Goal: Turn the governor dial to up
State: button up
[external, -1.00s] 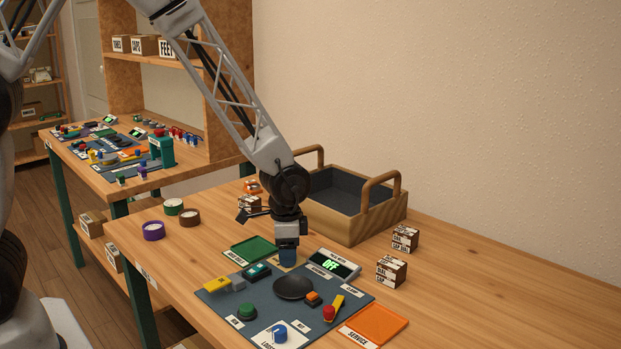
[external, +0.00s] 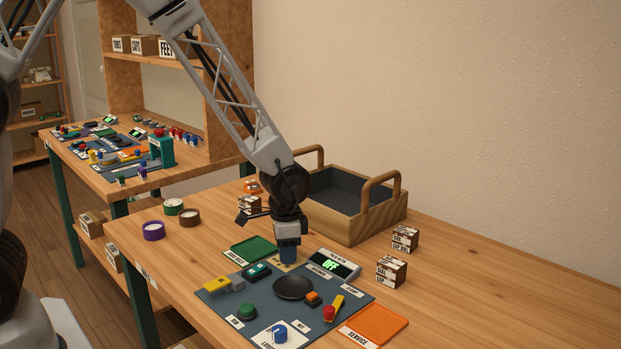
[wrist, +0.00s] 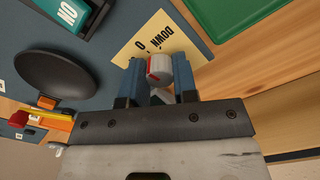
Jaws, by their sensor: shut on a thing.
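The governor dial (wrist: 155,68), a light grey knob with a red mark, shows in the wrist view over a yellow plate (wrist: 172,42) with the word DOWN on it. The UP word is not readable here. My gripper (wrist: 158,80) has its two blue fingers on either side of the knob and is shut on it. In the external view my gripper (external: 288,258) points straight down at the back edge of the blue panel (external: 258,293); there it hides the dial, and only a bit of the yellow plate shows.
A green tray (external: 251,248) lies left of my gripper, and a display reading OFF (external: 332,265) to its right. A black round pad (external: 293,287), a blue knob (external: 280,333) and a red-ended yellow lever (external: 334,305) are on the panel. A wooden crate (external: 372,222) stands behind.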

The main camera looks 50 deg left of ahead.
jog(key=n, duration=0.3)
jog(key=shift+n, duration=0.3)
jog(key=n, duration=0.4)
jog(key=shift+n, duration=0.3)
jog(key=o, duration=0.9)
jog(key=shift+o, duration=0.2)
jog(key=shift+r, duration=3.95)
